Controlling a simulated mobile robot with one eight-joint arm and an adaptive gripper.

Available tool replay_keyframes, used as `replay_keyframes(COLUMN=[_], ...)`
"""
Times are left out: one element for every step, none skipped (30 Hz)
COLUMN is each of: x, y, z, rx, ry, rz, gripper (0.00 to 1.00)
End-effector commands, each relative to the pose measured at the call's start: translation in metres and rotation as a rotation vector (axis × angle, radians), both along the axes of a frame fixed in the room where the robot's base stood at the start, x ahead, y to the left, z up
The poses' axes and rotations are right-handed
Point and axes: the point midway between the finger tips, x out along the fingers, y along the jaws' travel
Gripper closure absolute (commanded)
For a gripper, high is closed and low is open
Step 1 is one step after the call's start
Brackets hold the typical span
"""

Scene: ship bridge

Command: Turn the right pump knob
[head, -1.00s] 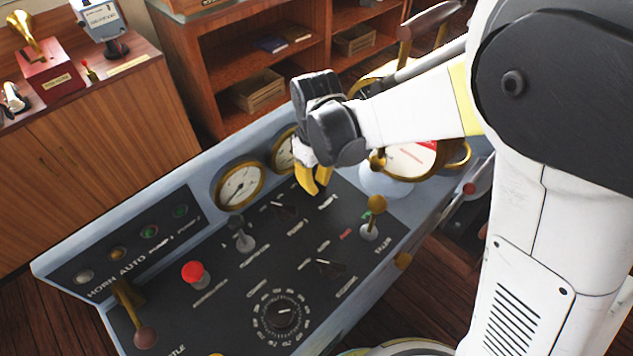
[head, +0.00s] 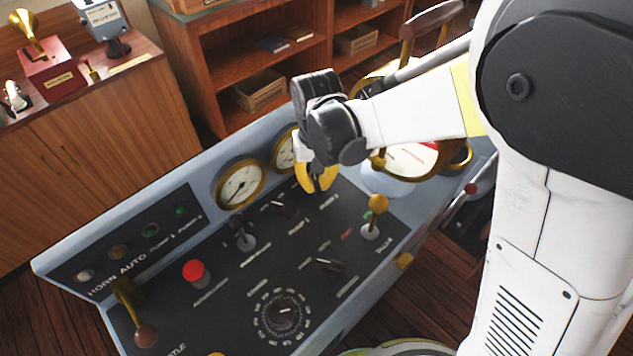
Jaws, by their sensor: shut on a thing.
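My gripper (head: 318,190) has yellow fingers and points down at the far right part of the dark console panel (head: 225,298). Its fingers are closed together at the spot above the pump 2 label (head: 328,202). The right pump knob is hidden between or behind the fingers, so its angle cannot be seen. The left pump knob (head: 284,209), a small dark knob, sits to the left of my fingers above the pump 1 label (head: 299,227).
Two brass gauges (head: 240,184) stand along the panel's back edge, left of my gripper. A brass-knobbed lever (head: 374,215) rises close on the right. A dark lever (head: 242,235), red button (head: 196,273) and round dial (head: 282,315) are nearer.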

Motion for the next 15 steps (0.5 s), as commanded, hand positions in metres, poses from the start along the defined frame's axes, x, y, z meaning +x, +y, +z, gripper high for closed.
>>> replay_keyframes(x=[-0.0001,-0.0001,-0.0001,-0.0001,-0.0001,-0.0001,-0.0001,-0.0001,-0.0001,-0.0001,-0.0001,-0.0001,-0.0001,-0.0001,-0.0001], y=[0.0001,0.0001,0.0001,0.0001,0.0001,0.0001,0.0001,0.0001,0.0001,0.0001,0.0001,0.0001,0.0,0.0,0.0], z=[-0.0002,-0.0002,-0.0002,-0.0002,-0.0002,-0.0002,-0.0002,-0.0002,-0.0002,-0.0002,-0.0002,-0.0002,-0.0002,-0.0002,-0.0002], rx=[0.0,0.0,0.0,0.0,0.0,0.0,0.0,0.0,0.0,0.0,0.0,0.0,0.0,0.0,0.0], ry=[0.0,0.0,0.0,0.0,0.0,0.0,0.0,0.0,0.0,0.0,0.0,0.0,0.0,0.0,0.0], rz=[-0.003,-0.004,-0.005,-0.005,-0.005,-0.005,-0.005,-0.005,-0.005,-0.005,-0.005,-0.005,-0.005,-0.005,-0.005], gripper=[1.0,1.0,1.0,1.0,1.0,1.0,1.0,1.0,1.0,1.0,1.0,0.84,0.74,0.67,0.67])
